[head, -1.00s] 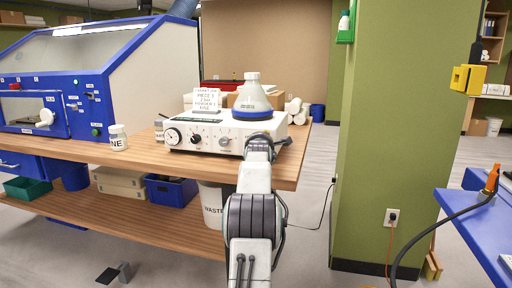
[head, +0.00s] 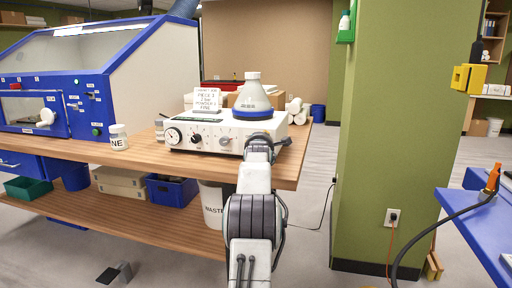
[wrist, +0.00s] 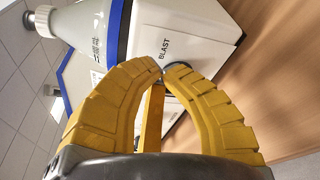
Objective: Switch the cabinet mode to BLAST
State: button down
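The white control unit (head: 212,145) stands on the wooden bench, with a round gauge, a black knob (head: 196,138) and a grey knob (head: 225,141) on its front. A white and blue conical bottle (head: 252,100) stands on top of it. In the wrist view, the word BLAST (wrist: 169,49) is printed on the unit's white face (wrist: 205,40). My gripper (wrist: 164,71) has its yellow fingertips together close to that word. A small dark blue part (wrist: 181,65) shows behind the fingertips, mostly hidden. I cannot tell whether the fingers touch it. In the head view my arm hides the gripper.
A blue and white cabinet (head: 135,60) with a sloped window stands on the bench at left. A small white jar (head: 118,137) and a sign (head: 208,99) are nearby. A green pillar (head: 385,130) rises at right. A blue table (head: 485,235) is at far right.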

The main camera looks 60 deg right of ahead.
jog(key=shift+s+d+f+b, duration=0.1)
jog(key=shift+s+f+b, duration=0.25)
jog(key=shift+f+b, duration=0.35)
jog(key=shift+s+d+f+b, duration=0.1)
jog(key=shift+s+f+b, duration=0.25)
jog(key=shift+f, duration=0.5)
jog(key=shift+s, duration=0.15)
dwell(0.6)
jog(key=shift+s+d, duration=0.1)
jog(key=shift+r, duration=0.15)
